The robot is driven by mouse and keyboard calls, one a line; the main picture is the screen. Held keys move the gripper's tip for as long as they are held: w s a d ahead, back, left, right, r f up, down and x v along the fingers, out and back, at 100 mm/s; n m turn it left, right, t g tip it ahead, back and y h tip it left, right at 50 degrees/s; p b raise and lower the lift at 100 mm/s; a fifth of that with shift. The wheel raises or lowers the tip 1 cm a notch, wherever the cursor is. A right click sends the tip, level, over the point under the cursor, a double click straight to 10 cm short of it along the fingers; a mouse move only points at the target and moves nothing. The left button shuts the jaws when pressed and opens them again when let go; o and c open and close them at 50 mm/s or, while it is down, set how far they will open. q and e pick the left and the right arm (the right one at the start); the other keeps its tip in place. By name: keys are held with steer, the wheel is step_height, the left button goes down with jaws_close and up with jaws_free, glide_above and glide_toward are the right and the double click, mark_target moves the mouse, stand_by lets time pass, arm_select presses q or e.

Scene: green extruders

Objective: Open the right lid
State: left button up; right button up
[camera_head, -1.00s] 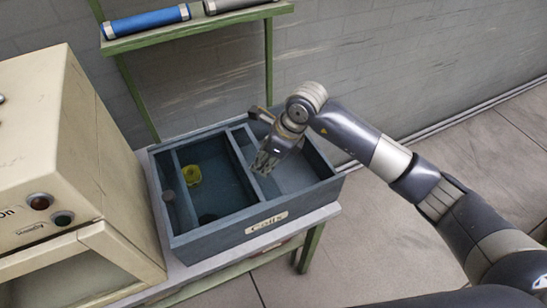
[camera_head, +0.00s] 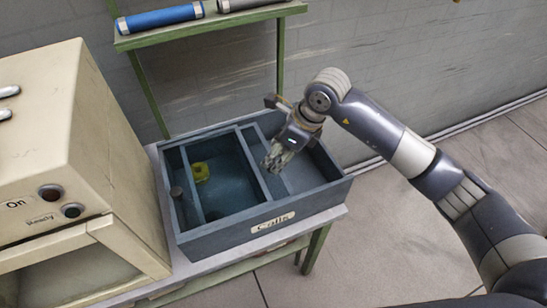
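A blue-grey box (camera_head: 235,236) with a label on its front stands on the table and is split into compartments. Its middle compartment and narrow left compartment are uncovered. I cannot make out a right lid for certain; the wide right compartment shows a pale grey surface (camera_head: 300,172), partly hidden by my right gripper (camera_head: 277,160). That gripper hangs over the divider between the middle and right compartments, with its fingers pointing down and to the left. I see nothing in its fingers, but their gap is too small to judge. My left gripper is not in view.
A yellow-green piece (camera_head: 201,172) lies in the middle compartment. A beige machine (camera_head: 50,140) with buttons stands close on the left. A green shelf (camera_head: 215,22) with blue and grey cylinders is behind. The floor at the right is free.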

steer(key=v, duration=0.8)
steer(key=shift+r, duration=0.2)
steer(key=shift+d, duration=0.1)
